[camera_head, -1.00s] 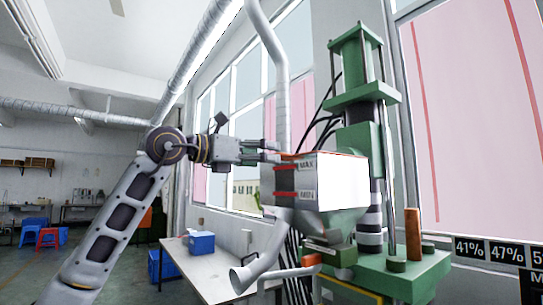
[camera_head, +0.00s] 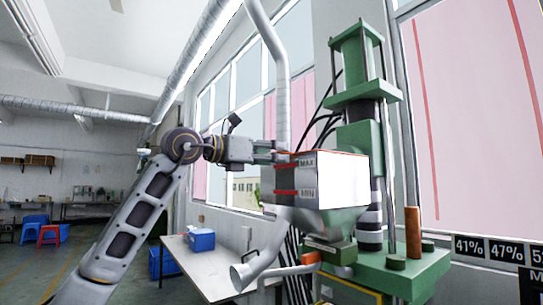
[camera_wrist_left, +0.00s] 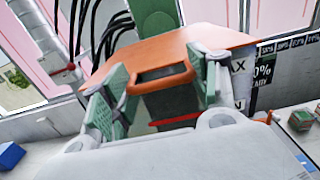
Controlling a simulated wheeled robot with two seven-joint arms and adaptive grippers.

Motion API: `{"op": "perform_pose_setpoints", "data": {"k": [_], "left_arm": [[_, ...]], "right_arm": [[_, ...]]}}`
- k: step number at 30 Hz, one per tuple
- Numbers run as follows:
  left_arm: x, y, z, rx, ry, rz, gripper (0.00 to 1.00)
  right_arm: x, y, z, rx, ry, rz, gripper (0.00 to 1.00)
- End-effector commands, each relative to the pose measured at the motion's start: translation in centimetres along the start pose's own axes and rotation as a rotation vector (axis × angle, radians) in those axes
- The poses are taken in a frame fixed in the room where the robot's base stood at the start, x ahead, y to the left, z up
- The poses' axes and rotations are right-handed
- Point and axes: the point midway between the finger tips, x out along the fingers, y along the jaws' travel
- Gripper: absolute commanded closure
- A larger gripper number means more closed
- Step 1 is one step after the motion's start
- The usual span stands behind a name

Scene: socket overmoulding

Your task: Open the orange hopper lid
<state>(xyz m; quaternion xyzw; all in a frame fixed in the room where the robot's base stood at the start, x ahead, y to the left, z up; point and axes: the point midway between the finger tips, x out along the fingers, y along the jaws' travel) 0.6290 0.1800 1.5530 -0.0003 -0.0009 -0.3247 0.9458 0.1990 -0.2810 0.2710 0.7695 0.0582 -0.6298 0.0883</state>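The orange hopper lid (camera_wrist_left: 180,47) lies flat and shut on the hopper; in the head view only its thin edge (camera_head: 335,153) shows. The hopper (camera_head: 307,181) is a pale box with red level bands. A block-shaped handle (camera_wrist_left: 165,92) with a dark recess stands at the lid's near edge. My left gripper (camera_wrist_left: 162,85) is open, with one green-padded finger on each side of the handle. Whether the pads touch it I cannot tell. In the head view the left gripper (camera_head: 280,152) is at the hopper's upper left edge. My right gripper is not in view.
A green press (camera_head: 363,145) stands behind and right of the hopper. A silver duct (camera_head: 282,90) runs down behind the gripper. A white table (camera_head: 205,270) with a blue box (camera_head: 201,240) stands below left. Black cables (camera_wrist_left: 95,30) hang behind the lid.

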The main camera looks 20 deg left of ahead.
Motion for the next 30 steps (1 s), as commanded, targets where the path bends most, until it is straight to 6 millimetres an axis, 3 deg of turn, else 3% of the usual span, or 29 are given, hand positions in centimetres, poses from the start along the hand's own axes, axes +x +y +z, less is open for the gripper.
{"op": "perform_pose_setpoints", "data": {"k": [2,10,30], "left_arm": [[0.10,-0.11,-0.15,-0.001,0.003,-0.003,0.65],[0.15,-0.14,-0.23,-0.001,0.005,-0.003,1.00],[0.20,-0.13,-0.09,-0.001,0.013,-0.003,1.00]], "right_arm": [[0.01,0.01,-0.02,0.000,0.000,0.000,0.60],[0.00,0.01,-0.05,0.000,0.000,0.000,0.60],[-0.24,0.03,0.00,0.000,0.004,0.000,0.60]]}}
